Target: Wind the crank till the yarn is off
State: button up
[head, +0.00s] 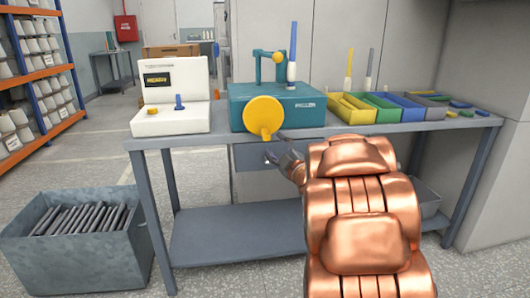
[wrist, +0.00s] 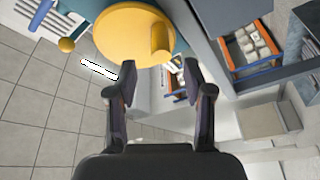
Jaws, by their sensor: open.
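The teal winding machine (head: 278,105) stands on the bench, with a round yellow crank disc (head: 262,114) on its front. In the wrist view the disc (wrist: 120,32) shows at the top, with a yellow handle (wrist: 160,40) sticking out from it. My gripper (head: 283,157) is just below and right of the disc. In the wrist view the open, empty fingers (wrist: 159,68) point at the handle, one to each side, the handle appearing beyond the tips. A blue-topped bobbin (head: 292,67) with a white lower part stands upright on the machine. I cannot tell how much yarn is on it.
A white device (head: 172,108) with a small display and a blue peg stands left of the machine. Yellow, green (head: 381,114), blue and grey bins stand to the right. A metal crate (head: 75,265) of dark plates is on the floor at left. My arm covers part of the bench front.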

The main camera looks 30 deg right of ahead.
aim_at(266, 136)
jog(key=shift+n+t+y, duration=0.3)
jog(key=shift+t, duration=0.1)
jog(key=shift+b+x, duration=1.25)
jog(key=shift+x, duration=2.5)
jog(key=shift+d+f, duration=0.1)
jog(key=shift+f, duration=0.1)
jog(key=shift+c, duration=0.4)
grip_shut()
